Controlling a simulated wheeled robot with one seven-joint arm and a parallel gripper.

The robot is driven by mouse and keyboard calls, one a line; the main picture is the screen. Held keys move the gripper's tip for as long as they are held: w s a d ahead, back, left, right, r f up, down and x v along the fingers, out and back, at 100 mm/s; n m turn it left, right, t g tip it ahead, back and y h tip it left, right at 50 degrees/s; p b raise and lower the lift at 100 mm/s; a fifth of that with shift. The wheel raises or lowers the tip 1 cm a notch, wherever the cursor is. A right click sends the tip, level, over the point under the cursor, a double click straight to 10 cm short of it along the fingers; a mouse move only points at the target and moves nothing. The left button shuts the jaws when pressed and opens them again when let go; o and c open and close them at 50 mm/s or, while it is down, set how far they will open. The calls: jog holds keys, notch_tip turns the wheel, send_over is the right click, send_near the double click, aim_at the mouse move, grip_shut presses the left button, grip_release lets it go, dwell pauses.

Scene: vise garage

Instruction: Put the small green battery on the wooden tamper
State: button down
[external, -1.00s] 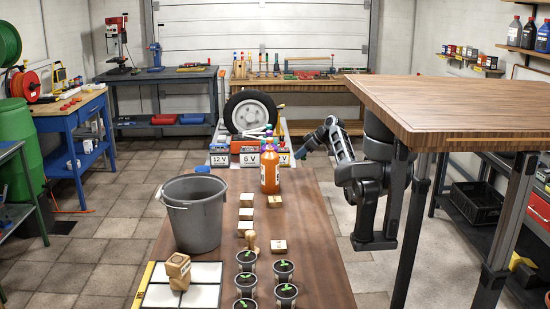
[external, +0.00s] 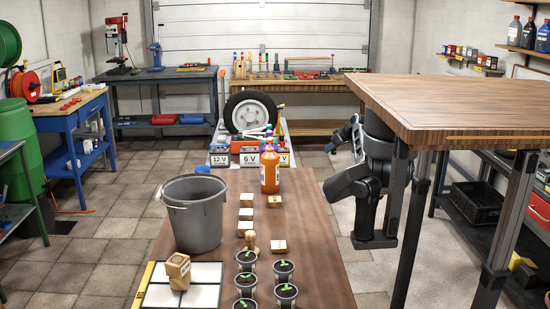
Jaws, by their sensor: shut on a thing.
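The wooden tamper (external: 250,246) stands upright on the brown table, just beyond the seedling pots, with its round knob on top. My gripper (external: 333,147) is small and partly hidden in the external view, close to my folded arm, right of the battery cart and beyond the table's far right corner. It is well apart from the tamper. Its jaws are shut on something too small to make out. I cannot clearly see the small green battery anywhere. Large batteries marked 12 V (external: 220,160) and 6 V (external: 249,160) stand on the cart.
On the brown table (external: 316,240) stand a grey bucket (external: 192,215), an orange bottle (external: 270,170), several wooden blocks and seedling pots (external: 284,270), and a white tiled panel (external: 205,285) bearing a wooden cube (external: 178,270). A high wooden tabletop (external: 460,100) overhangs my arm.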

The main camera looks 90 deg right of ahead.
jog(key=s+d+m+g+h, duration=0.2)
jog(key=s+m, duration=0.1)
jog(key=s, duration=0.3)
jog(key=w+a+r+n+t+y+p, duration=0.1)
jog(key=w+a+r+p, duration=0.25)
jog(key=w, duration=0.45)
jog(key=w+a+r+n+t+p, duration=0.1)
jog(key=w+a+r+p, duration=0.3)
jog(key=w, duration=0.5)
jog(key=w+a+r+n+t+y+p, duration=0.1)
jog(key=w+a+r+n+y, duration=0.1)
jog(key=w+a, duration=0.5)
jog(key=w+a+r+n+t+y+p, duration=0.1)
jog(key=w+a+r+n+p, duration=0.15)
jog(key=w+a, duration=0.45)
jog(key=n+y+p, duration=0.7)
jog(key=n, duration=0.3)
send_over(246, 233)
jog(key=shift+m+t, duration=0.25)
jog(key=shift+t, duration=0.05)
notch_tip(246, 233, down, 8)
jog(key=shift+s+r, duration=0.15)
jog(key=shift+r, duration=0.05)
jog(key=shift+a+f, duration=0.1)
jog(key=shift+f, duration=2)
